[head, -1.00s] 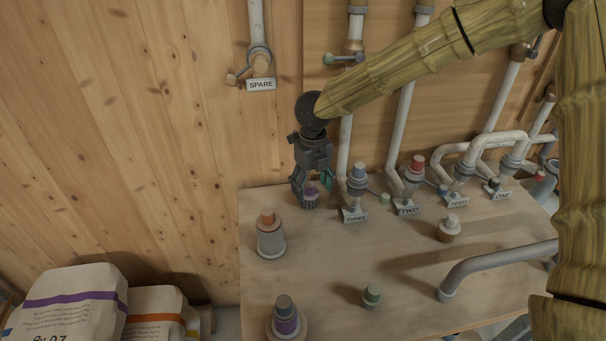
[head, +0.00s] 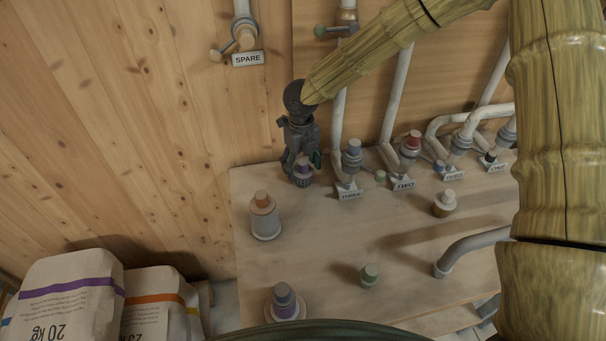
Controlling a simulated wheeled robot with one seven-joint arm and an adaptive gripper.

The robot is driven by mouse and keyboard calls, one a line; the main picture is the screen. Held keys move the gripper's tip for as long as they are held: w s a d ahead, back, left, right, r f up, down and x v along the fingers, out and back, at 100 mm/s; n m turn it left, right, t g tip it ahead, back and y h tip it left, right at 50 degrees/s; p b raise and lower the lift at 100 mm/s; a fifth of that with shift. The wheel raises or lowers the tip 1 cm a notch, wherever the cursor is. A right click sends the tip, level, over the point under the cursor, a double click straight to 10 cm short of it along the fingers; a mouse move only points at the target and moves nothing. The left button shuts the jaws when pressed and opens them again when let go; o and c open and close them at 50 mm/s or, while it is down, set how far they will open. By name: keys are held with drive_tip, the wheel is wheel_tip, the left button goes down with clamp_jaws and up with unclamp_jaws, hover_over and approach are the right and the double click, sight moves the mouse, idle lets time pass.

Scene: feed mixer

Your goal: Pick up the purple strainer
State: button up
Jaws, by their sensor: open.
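The jaws are open.
An orange-topped piece (head: 264,215), a grey-and-purple piece (head: 285,300) and a green piece (head: 369,275) stand nearer. A bent grey pipe (head: 470,247) rises at right. Feed bags (head: 70,300) lie lower left.

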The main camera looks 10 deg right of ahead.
sight(303, 174)
drive_tip(key=shift+d+f+p, duration=0.2)
drive_tip(key=shift+f+p, duration=0.5)
drive_tip(key=shift+f, duration=1.55)
drive_tip(key=shift+w, duration=0.1)
drive_tip(key=shift+c, duration=0.4)
drive_tip(key=c, duration=0.9)
